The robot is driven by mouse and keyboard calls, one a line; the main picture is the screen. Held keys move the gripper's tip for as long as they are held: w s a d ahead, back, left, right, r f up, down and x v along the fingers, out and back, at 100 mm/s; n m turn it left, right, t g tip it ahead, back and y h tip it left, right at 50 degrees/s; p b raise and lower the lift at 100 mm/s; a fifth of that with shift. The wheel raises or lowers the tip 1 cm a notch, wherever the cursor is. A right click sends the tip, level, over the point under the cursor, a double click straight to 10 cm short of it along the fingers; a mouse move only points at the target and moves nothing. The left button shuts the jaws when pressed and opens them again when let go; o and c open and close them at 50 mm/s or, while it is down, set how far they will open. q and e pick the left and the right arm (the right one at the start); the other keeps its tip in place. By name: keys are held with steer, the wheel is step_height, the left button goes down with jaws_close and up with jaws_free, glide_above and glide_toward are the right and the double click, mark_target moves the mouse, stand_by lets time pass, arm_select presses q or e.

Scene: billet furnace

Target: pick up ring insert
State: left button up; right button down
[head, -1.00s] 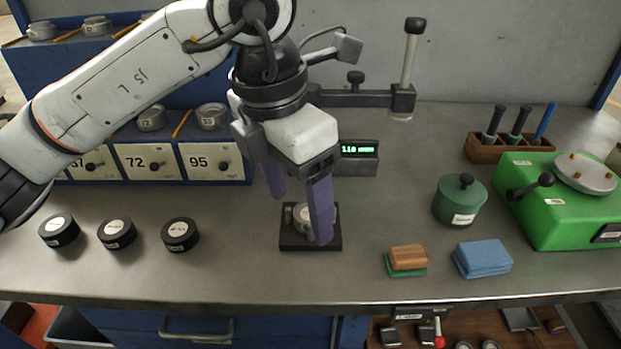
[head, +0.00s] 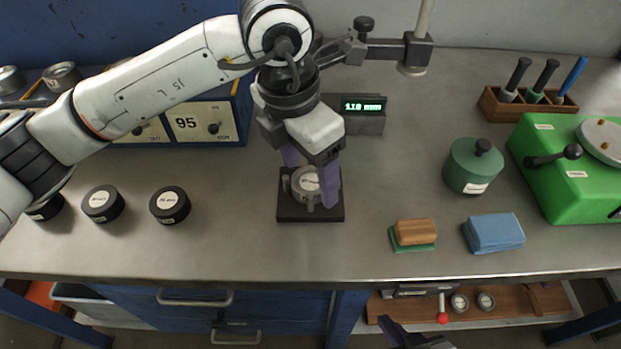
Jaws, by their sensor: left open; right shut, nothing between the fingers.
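The ring insert, a grey metal ring with a white-labelled top (head: 304,177), sits on a square black base (head: 310,214) in the middle of the bench. My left gripper (head: 311,183) is open, pointing down, with one purple finger on either side of the ring. The fingers hide part of its sides, and I cannot tell whether they touch it. My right gripper (head: 389,324) shows only partly at the bottom edge, below the bench front, shut and empty.
Several black labelled pucks (head: 170,205) stand at left. A digital readout (head: 362,106) is behind the base. At right are a brown block on a green pad (head: 414,233), blue cloths (head: 493,233), a green lidded pot (head: 470,168) and a green machine (head: 560,180).

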arm_select(q)
steer(key=shift+w+f, duration=0.1)
steer(key=shift+f, duration=0.5)
steer(key=shift+d+r, duration=0.1)
steer(key=c, duration=1.6)
